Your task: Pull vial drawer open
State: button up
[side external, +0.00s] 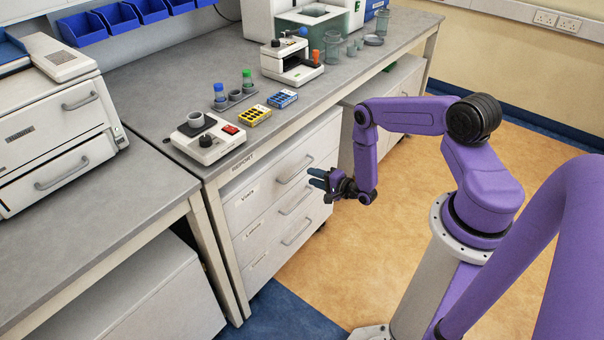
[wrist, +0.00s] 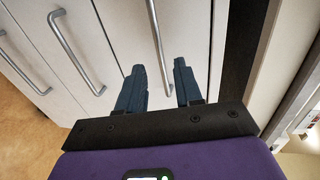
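The vial drawer (side external: 255,190) is the top one in a white drawer unit under the bench, labelled "Vials", and looks shut. Its bar handle (side external: 295,169) runs along the front. In the wrist view a bar handle (wrist: 155,35), seemingly the same one, runs down between the lines of my fingers. My gripper (side external: 317,179) is in front of the drawer unit, close to the right end of that handle. In the wrist view my gripper (wrist: 158,75) has its two blue fingers wide apart, with nothing gripped. Contact with the handle cannot be told.
Two lower drawers with handles (side external: 296,202) (side external: 298,233) sit below. The bench top (side external: 150,85) above carries a small device (side external: 208,138), vial racks (side external: 254,115) and glassware (side external: 332,47). The floor (side external: 300,285) before the drawers is clear.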

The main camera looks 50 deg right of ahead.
jog(key=x, duration=0.6)
grip_shut()
dwell(1.5)
